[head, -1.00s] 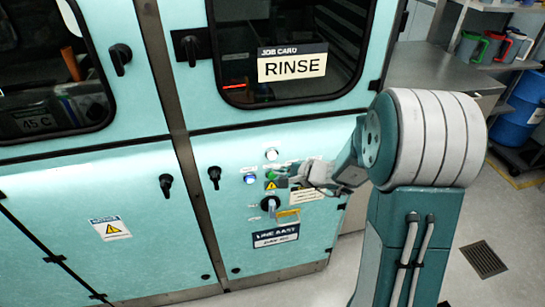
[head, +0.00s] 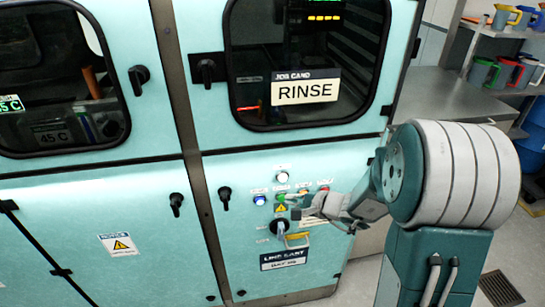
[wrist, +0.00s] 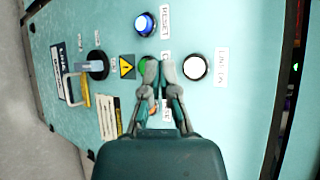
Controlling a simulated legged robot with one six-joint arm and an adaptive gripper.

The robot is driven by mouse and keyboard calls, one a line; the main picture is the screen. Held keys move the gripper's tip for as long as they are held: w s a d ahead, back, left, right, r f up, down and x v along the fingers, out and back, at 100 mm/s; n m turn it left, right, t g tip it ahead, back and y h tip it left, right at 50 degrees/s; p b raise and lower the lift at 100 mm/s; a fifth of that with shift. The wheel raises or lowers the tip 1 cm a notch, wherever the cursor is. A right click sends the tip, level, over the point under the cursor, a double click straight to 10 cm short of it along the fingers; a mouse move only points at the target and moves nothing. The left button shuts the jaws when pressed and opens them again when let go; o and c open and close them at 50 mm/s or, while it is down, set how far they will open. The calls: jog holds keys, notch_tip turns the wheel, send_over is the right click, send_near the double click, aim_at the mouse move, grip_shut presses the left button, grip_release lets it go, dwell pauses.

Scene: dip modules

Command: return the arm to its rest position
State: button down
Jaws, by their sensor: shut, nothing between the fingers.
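My gripper (head: 298,203) is in front of the control panel of the teal cabinet (head: 330,160), with my arm reaching in from the right. In the wrist view its two slim grey fingers (wrist: 160,68) are shut and empty. They overlap a green button (wrist: 147,64) and partly hide it. I cannot tell whether the fingertips touch the panel. A lit blue button (wrist: 145,24) and a white button (wrist: 196,66) sit beside the fingers. An orange-red button (wrist: 152,108) is partly hidden by a finger.
Black door handles (head: 139,76) stick out from the cabinet. A RINSE card (head: 305,91) is on the right window. A steel bench (head: 450,95) and shelf with coloured jugs stand at the right.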

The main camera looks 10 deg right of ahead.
jog(key=shift+r, duration=0.1)
jog(key=s+a+r+n+g, duration=0.3)
jog(key=s+a+r+n, duration=0.15)
jog(key=s, duration=0.25)
jog(key=s+a+r+n+g, duration=0.3)
jog(key=s+r+n, duration=0.15)
jog(key=s, duration=0.25)
jog(key=s+d+r+n+h, duration=0.2)
jog(key=s+d+h, duration=0.1)
jog(key=s+h, duration=0.1)
jog(key=s+d+r+n+t+h, duration=0.1)
jog(key=s+d+r+n+h, duration=0.1)
jog(key=s+d+h, duration=0.2)
jog(key=s, duration=0.3)
jog(key=shift+s+r+n+t, duration=0.2)
jog(key=shift+r+n+t, duration=0.1)
jog(key=shift+r+n, duration=0.1)
